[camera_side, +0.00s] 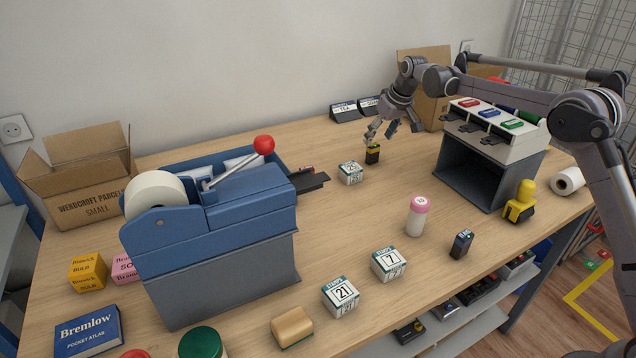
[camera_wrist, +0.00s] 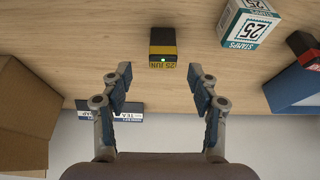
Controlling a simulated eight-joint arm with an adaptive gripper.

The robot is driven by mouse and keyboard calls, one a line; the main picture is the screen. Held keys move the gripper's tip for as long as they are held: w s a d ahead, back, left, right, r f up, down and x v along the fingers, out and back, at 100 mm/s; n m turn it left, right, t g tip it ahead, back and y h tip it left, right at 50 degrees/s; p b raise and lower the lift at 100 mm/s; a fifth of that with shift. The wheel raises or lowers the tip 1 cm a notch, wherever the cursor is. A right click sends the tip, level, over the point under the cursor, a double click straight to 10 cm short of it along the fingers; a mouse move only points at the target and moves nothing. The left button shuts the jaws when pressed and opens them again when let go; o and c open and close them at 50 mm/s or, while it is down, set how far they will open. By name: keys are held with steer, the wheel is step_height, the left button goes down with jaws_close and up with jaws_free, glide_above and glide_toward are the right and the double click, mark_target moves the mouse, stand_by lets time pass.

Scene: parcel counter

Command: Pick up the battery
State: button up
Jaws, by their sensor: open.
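A small black block with a yellow band (camera_side: 373,155), which looks like the battery, stands on the counter beside a white stamp box. In the wrist view the block (camera_wrist: 162,47) shows "25 JUN" on its band and a small green light. My gripper (camera_side: 392,131) is just above and beside it in the side view. In the wrist view my gripper (camera_wrist: 161,84) is open and empty, with the block beyond the gap between its fingertips. A similar dark block (camera_side: 461,245) stands at the front right of the counter, its label too small to read.
The stamp box marked 25 (camera_side: 351,173) is close to the block; it also shows in the wrist view (camera_wrist: 245,24). The blue tape dispenser (camera_side: 215,235) stands left. A grey stand with coloured buttons (camera_side: 485,165) is right. A cardboard box (camera_side: 425,75) is behind my gripper.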

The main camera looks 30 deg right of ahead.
mark_target(374, 145)
steer(key=shift+a+x, duration=0.15)
steer(key=shift+x, duration=1.15)
steer(key=shift+a+x, duration=0.1)
steer(key=shift+x, duration=1.2)
steer(key=shift+s, duration=0.1)
jaws_close()
